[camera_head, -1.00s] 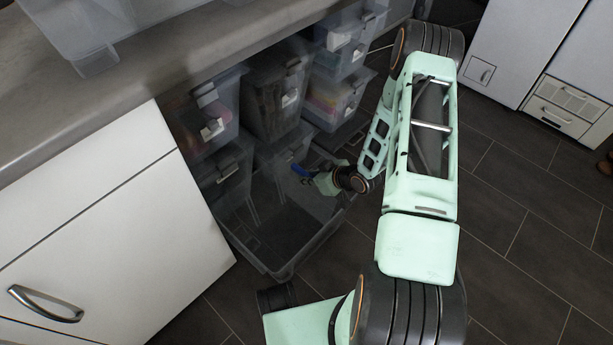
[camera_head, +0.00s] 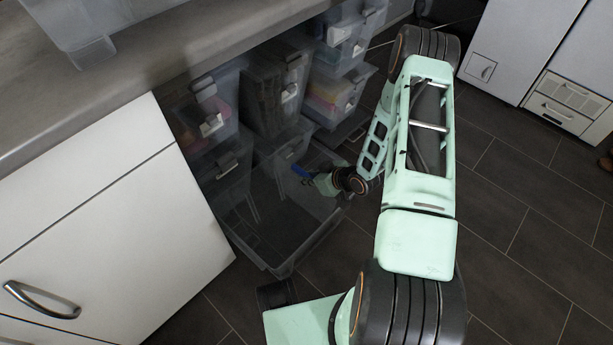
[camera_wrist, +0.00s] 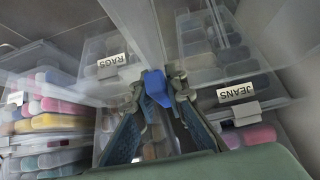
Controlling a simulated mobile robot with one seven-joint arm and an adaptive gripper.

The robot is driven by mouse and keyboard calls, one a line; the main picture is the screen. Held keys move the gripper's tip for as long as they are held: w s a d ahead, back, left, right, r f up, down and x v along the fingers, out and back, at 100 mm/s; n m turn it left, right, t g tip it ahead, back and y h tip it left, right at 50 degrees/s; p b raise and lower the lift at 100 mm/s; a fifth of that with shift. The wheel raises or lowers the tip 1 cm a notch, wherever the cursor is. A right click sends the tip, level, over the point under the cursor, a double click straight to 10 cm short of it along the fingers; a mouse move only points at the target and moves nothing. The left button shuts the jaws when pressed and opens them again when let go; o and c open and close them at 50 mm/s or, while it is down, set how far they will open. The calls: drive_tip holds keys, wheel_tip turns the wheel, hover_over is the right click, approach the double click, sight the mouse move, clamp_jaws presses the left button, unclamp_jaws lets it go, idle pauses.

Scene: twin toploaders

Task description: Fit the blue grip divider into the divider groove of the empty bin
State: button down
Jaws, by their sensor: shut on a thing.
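My gripper (camera_head: 306,174) is low in the head view, over the far right part of a clear open bin (camera_head: 282,268) on the floor. In the wrist view my gripper (camera_wrist: 157,100) is shut on the blue grip (camera_wrist: 156,88) of the divider. The blue grip also shows in the head view (camera_head: 301,171). A clear panel (camera_wrist: 140,40) seems to extend from the grip in the wrist view, but its edges are hard to make out. I cannot make out the divider groove, nor whether the panel touches it.
Clear lidded boxes stand stacked behind the bin, among them boxes labelled RAGS (camera_wrist: 111,60) and JEANS (camera_wrist: 237,93). A grey counter (camera_head: 150,70) overhangs them. A white cabinet (camera_head: 110,210) borders the bin at left. Dark tiled floor (camera_head: 530,240) is free at right.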

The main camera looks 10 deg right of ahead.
wheel_tip(320, 180, down, 8)
drive_tip(key=shift+f, duration=0.15)
idle(2.8)
drive_tip(key=c, duration=1.9)
unclamp_jaws()
drive_tip(key=v, duration=1.2)
